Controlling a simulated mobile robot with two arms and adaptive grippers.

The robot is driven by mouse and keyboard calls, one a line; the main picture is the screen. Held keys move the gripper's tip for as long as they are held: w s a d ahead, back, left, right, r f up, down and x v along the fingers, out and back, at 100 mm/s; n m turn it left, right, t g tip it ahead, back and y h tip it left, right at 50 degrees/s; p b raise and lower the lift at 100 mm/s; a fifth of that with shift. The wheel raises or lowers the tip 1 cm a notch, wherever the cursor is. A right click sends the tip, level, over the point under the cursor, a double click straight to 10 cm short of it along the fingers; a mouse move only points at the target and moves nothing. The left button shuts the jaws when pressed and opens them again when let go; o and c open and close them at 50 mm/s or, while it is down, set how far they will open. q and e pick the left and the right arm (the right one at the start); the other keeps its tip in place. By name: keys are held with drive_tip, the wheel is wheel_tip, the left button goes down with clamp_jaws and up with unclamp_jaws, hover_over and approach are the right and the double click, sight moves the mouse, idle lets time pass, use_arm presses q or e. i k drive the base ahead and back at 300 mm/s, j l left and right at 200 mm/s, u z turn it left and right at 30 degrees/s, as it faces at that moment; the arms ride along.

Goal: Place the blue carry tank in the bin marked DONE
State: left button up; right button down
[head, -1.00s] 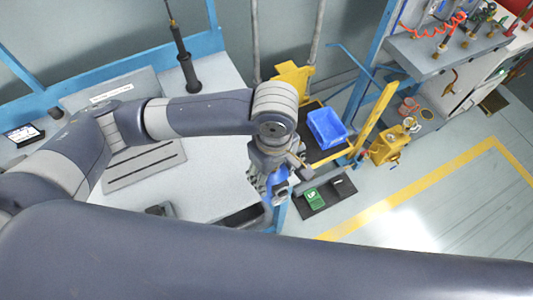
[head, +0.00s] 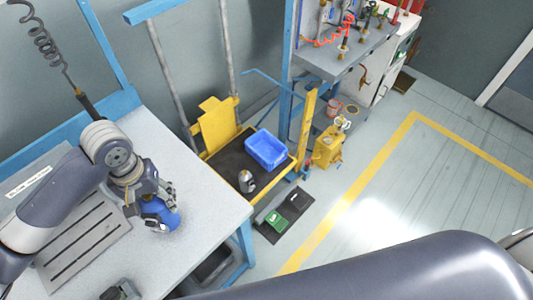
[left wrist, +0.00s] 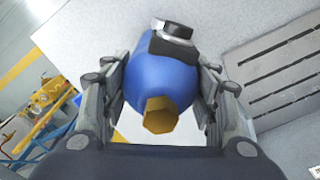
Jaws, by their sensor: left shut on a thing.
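The blue carry tank (head: 170,220) is in my left gripper (head: 158,208), over the right part of the workbench. In the left wrist view, the tank (left wrist: 160,82) sits between the two fingers (left wrist: 162,105), with a brass hexagonal fitting towards the camera and a black and silver part on top. The gripper is shut on it. I cannot tell how far it is above the bench. A blue bin (head: 266,147) stands on a yellow cart to the right of the bench. No DONE mark is readable on it. My right gripper is out of view.
The workbench (head: 205,175) has a slotted plate (head: 85,245) on its left. A small grey item (head: 246,181) stands on the cart's dark deck (head: 228,163), beside the bin. A dark mat (head: 283,215) with a green item lies on the floor. A yellow machine (head: 328,147) stands right of the cart.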

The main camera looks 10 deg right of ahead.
sight(269, 157)
drive_tip(key=i+l, duration=0.2)
drive_tip(key=l, duration=0.15)
drive_tip(key=i+l, duration=0.15)
drive_tip(key=l, duration=0.2)
drive_tip(key=i+l+u, duration=0.1)
drive_tip(key=l, duration=0.25)
drive_tip(key=i+l, duration=0.45)
drive_tip(key=l, duration=0.25)
drive_tip(key=i+l+u, duration=0.1)
drive_tip(key=l, duration=0.25)
drive_tip(key=i+l, duration=0.2)
drive_tip(key=l, duration=0.15)
drive_tip(key=i+l, duration=0.15)
drive_tip(key=l, duration=0.25)
drive_tip(key=i+j+u, duration=0.05)
